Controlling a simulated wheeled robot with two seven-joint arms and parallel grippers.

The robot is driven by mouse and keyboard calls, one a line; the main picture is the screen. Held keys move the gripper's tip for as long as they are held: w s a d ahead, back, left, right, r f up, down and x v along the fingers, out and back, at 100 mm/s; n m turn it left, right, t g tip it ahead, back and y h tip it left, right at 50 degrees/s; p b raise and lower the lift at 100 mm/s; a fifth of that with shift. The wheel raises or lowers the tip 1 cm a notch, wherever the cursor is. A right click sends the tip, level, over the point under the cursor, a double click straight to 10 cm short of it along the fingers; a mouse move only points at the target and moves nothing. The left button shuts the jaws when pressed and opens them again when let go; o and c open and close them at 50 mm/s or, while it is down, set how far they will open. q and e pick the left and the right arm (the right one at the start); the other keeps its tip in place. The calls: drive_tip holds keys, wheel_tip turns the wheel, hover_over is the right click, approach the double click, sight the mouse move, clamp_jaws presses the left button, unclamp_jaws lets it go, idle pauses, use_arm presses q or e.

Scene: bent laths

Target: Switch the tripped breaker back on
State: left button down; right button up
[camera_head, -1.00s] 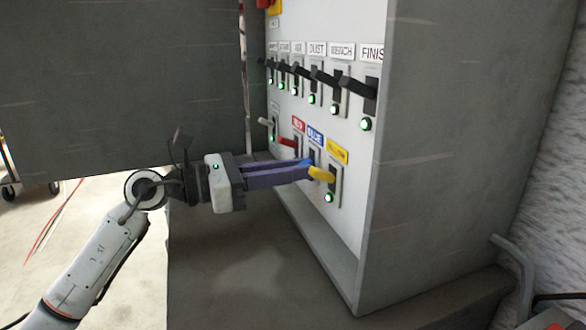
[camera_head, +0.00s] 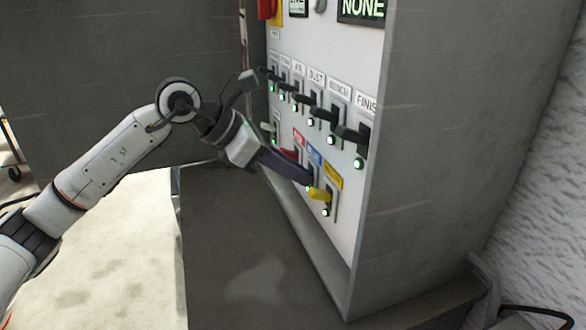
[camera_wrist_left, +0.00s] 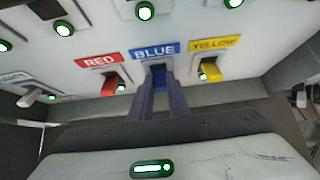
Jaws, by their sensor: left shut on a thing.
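The blue breaker sits in the lower row of the panel between the red and yellow ones, under the label BLUE (camera_wrist_left: 155,50). My left gripper (camera_head: 308,180) is shut on its blue lever (camera_wrist_left: 158,76), with the fingers sloping down to it in the head view. The fingers hide much of the lever, so its exact tilt is hard to tell. A small green light shows beside it. The red lever (camera_wrist_left: 109,84) is left of my fingers, and the yellow lever (camera_head: 320,194) is close on their right. My right gripper is not in view.
A row of black levers (camera_head: 325,114) with green lights runs above. A pale lever (camera_wrist_left: 38,94) is left of red. A display (camera_head: 362,9) at the top reads NONE. The grey cabinet side (camera_head: 440,150) stands right of the panel; a ledge (camera_head: 240,260) runs below.

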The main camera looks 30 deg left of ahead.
use_arm(q)
drive_tip(key=shift+w+d+r+g+y, duration=0.15)
drive_tip(key=shift+r+g+y, duration=0.15)
drive_tip(key=shift+g+y, duration=0.25)
drive_tip(key=c, duration=1.7)
unclamp_jaws()
drive_tip(key=b+v, duration=0.1)
drive_tip(key=v, duration=0.9)
drive_tip(key=shift+r, duration=0.25)
